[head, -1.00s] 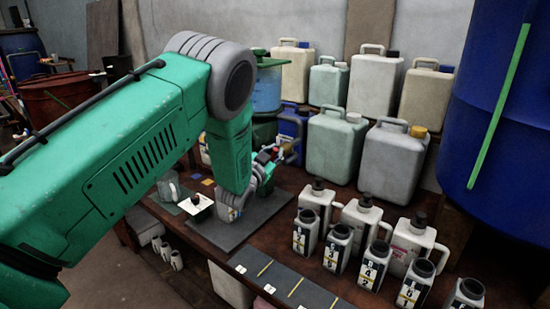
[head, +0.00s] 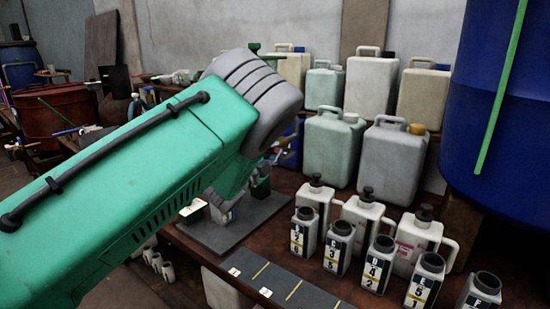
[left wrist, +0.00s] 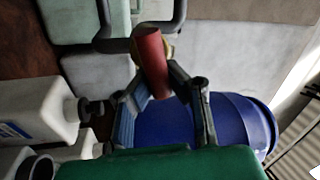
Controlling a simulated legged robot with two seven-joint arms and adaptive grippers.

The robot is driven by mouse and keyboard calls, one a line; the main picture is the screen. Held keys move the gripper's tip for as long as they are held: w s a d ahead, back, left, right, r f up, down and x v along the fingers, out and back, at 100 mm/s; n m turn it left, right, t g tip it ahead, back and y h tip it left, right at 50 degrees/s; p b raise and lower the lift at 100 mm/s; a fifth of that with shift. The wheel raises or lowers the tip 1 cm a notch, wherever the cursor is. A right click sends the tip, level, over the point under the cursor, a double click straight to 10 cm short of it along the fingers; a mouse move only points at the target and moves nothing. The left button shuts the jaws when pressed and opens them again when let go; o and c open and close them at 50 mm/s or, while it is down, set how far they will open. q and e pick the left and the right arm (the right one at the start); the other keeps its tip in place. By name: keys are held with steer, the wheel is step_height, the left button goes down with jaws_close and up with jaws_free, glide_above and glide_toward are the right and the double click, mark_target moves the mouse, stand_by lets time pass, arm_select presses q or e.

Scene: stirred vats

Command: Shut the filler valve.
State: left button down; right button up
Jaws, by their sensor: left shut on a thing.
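The filler valve shows as a red cylindrical handle (left wrist: 152,62) with a small brass-coloured part just behind it in the left wrist view. My left gripper (left wrist: 158,80) is shut on this red handle, its two dark fingers on either side of the handle's lower end. In the head view my green left arm hides most of the gripper and the valve. The valve's body and outlet cannot be made out. My right gripper is not in view.
Labelled bottles (head: 338,246) stand along the front right of the bench. Large canisters (head: 333,147) line the back. A big blue vat (head: 490,130) stands at the right. A dark mat (head: 232,228) lies beneath my arm. A blue drum (left wrist: 240,125) shows in the left wrist view.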

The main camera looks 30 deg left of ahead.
arm_select(q)
steer(key=shift+s+a+f+m+h+b, duration=0.15)
steer(key=shift+f+m+b, duration=0.3)
steer(key=shift+m, duration=0.35)
steer(key=shift+d+f+m+h+b, duration=0.15)
steer(key=shift+f+m+b, duration=0.15)
steer(key=shift+m+b, duration=0.4)
steer(key=shift+a, duration=0.1)
steer(key=c, duration=1.6)
jaws_free()
steer(key=shift+c, duration=0.2)
steer(key=shift+o, duration=0.9)
steer(key=shift+s+a+r, duration=0.1)
steer(key=shift+a, duration=0.05)
steer(key=shift+a+r, duration=0.1)
